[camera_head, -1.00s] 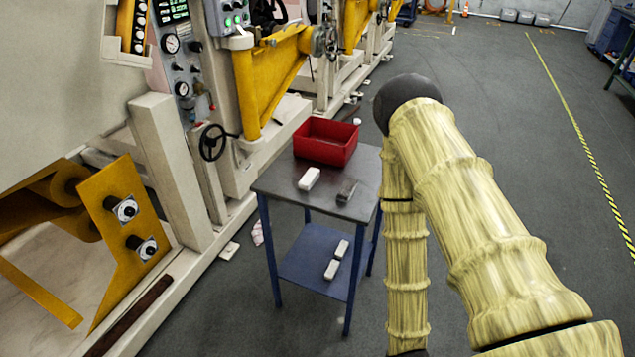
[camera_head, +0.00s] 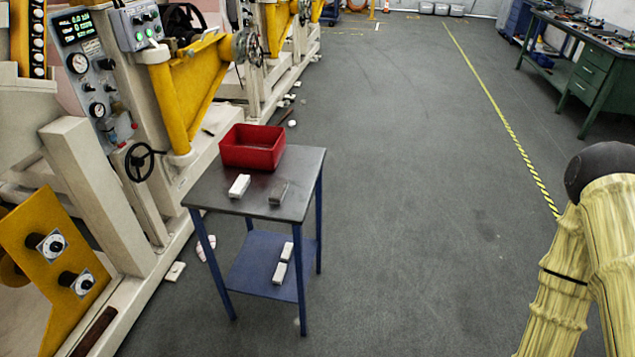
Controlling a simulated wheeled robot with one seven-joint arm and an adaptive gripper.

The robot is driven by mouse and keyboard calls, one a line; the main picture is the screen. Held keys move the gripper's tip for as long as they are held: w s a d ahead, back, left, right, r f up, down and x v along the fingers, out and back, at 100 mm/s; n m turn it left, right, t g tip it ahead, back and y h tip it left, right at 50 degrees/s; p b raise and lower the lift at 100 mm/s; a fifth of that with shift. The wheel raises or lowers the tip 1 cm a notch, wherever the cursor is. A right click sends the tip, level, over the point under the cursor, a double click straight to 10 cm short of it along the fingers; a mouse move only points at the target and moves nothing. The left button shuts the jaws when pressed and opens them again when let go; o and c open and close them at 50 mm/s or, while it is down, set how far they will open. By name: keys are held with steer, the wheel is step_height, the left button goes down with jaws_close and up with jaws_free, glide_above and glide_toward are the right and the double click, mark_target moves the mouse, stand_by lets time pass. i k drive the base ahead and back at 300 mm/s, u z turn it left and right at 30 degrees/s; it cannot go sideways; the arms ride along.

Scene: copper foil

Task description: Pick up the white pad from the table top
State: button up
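The white pad (camera_head: 239,186) is a small white block lying on the dark top of a small blue-legged table (camera_head: 225,206), near its left front side. A dark grey block (camera_head: 278,194) lies to its right, apart from it. A red bin (camera_head: 252,147) stands behind both on the same top. My arm, in a pale yellow sleeve, shows at the right edge, well apart from the table. My gripper is out of the picture.
Two white blocks lie on the table's blue lower shelf (camera_head: 252,269). A large machine with a yellow arm (camera_head: 187,95) and handwheel (camera_head: 139,162) stands close on the left. Open grey floor (camera_head: 410,200) lies to the right. A green workbench (camera_head: 590,75) stands far right.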

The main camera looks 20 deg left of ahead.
mark_target(237, 190)
steer(key=z, duration=0.7)
steer(key=i, duration=3.65)
steer(key=u, duration=4.6)
